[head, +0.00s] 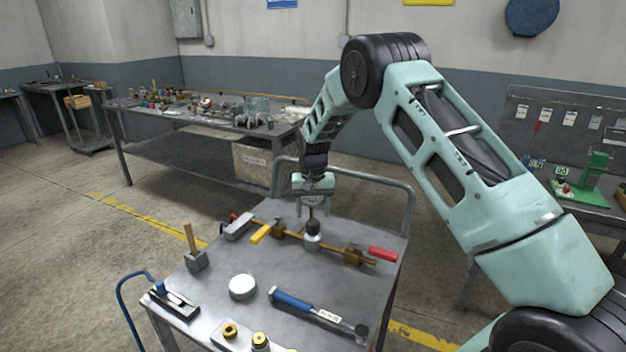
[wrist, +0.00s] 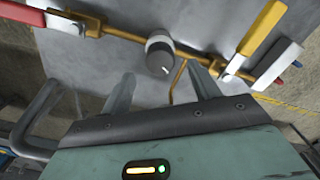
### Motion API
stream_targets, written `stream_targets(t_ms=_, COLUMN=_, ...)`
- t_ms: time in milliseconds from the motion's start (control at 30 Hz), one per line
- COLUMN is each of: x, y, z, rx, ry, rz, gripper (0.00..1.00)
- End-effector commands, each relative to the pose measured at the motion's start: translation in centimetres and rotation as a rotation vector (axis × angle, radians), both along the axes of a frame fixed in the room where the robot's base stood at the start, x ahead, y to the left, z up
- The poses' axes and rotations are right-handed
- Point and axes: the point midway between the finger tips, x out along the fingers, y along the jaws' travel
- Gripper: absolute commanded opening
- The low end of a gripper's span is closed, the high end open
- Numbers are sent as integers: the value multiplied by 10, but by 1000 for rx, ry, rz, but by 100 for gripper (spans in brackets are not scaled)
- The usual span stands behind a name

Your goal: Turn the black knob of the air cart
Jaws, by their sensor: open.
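The black knob (head: 312,227) sits on top of a short silver body on the cart (head: 213,302), in the middle of a brass pipe line. In the wrist view the knob (wrist: 160,62) has a pale mark on its face and stands just beyond my fingertips. My gripper (head: 312,207) is above and behind the knob, pointing down, with its fingers apart and empty. In the wrist view the two fingers of my gripper (wrist: 163,80) are spread, and the knob lies roughly between their tips, apart from both as far as I can see.
A red-handled valve (head: 382,254) and a yellow-handled valve (head: 261,234) flank the knob on the pipe. The cart's push rail (head: 412,205) stands behind.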

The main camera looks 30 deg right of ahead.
Motion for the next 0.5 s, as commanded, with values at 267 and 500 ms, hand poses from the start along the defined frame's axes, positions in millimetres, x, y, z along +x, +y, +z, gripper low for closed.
stream_targets(t_ms=267, x=1, y=0, z=66, rx=0, ry=-4, rz=0, gripper=61)
stream_targets(t_ms=500, x=1, y=0, z=114, rx=0, ry=-3, rz=0, gripper=61)
